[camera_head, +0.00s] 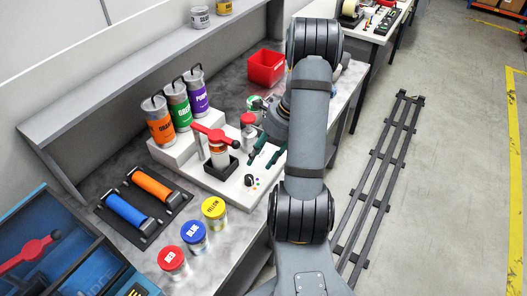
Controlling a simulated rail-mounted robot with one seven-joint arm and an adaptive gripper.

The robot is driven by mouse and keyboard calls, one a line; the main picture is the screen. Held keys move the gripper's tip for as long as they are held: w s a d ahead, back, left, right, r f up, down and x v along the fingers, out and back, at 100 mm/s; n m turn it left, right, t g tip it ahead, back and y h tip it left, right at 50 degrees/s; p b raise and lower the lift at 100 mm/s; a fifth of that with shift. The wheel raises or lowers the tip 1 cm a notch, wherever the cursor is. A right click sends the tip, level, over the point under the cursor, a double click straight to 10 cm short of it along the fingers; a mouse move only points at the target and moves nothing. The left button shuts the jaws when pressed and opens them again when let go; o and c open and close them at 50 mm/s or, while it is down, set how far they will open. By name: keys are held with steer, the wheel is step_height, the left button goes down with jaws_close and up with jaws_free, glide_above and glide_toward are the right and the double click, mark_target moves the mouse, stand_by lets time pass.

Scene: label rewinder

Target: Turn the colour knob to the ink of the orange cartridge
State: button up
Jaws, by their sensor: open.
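The colour knob (249,181) is a small black knob on the front of the white machine (205,174), with small coloured dots around it. Which dot it points at is too small to tell. The orange cartridge (159,125) stands upright at the back left of the machine, beside the green cartridge (179,106) and the purple cartridge (198,96). My gripper (262,164) is open, with dark green fingers, above and just behind the knob, apart from it. My arm hides part of the bench behind it.
Red (172,260), blue (194,236) and yellow (214,212) jars stand at the bench front. A tray (174,206) holds orange and blue rollers. A red bin (266,67) is at the back.

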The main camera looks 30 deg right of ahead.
mark_target(249, 177)
steer(key=shift+v, duration=1.2)
steer(key=x, duration=1.2)
steer(key=shift+s+f, duration=0.1)
steer(key=shift+f, duration=0.05)
steer(key=shift+d, duration=0.1)
